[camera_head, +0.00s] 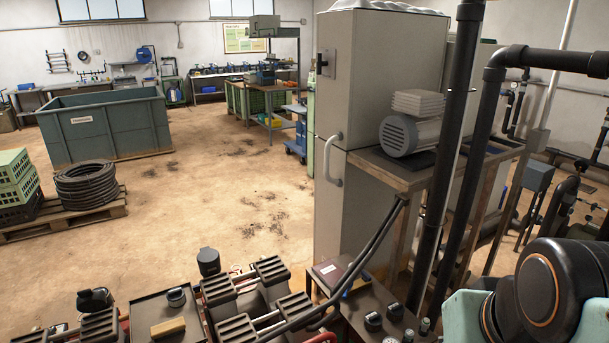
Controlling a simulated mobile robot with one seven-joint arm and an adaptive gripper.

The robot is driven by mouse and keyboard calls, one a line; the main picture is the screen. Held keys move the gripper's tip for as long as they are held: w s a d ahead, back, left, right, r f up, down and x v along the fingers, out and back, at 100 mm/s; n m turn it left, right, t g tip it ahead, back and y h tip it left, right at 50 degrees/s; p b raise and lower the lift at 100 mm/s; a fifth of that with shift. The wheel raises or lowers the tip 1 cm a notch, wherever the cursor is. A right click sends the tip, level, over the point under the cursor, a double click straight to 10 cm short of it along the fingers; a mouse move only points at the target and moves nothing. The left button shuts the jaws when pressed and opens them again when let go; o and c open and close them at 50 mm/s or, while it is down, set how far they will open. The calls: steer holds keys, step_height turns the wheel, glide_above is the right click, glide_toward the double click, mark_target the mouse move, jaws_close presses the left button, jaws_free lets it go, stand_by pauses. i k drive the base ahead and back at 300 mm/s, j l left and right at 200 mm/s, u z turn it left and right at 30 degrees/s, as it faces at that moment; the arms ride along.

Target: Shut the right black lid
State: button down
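Two small black lid-like parts show at the bottom left, at the manifold. The right black lid (208,262) stands raised, with its round face tilted up, behind the black ribbed blocks. The left black lid (94,300) sits lower and further left; whether it is open or shut I cannot tell. What lies under the right lid is partly hidden by the ribbed blocks. My gripper is not in view; only links of my arm show at the lower right, well apart from both lids.
Black ribbed blocks (270,270) and a dark tray (165,318) fill the near bottom edge. A panel with knobs (372,320) lies right of them. Black vertical pipes (448,150) and a tall grey cabinet (365,90) stand right of centre. Open floor (230,190) lies beyond.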

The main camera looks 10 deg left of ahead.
mark_target(89, 299)
steer(key=i+u, duration=0.5)
steer(key=i, duration=0.2)
steer(key=z, duration=7.9)
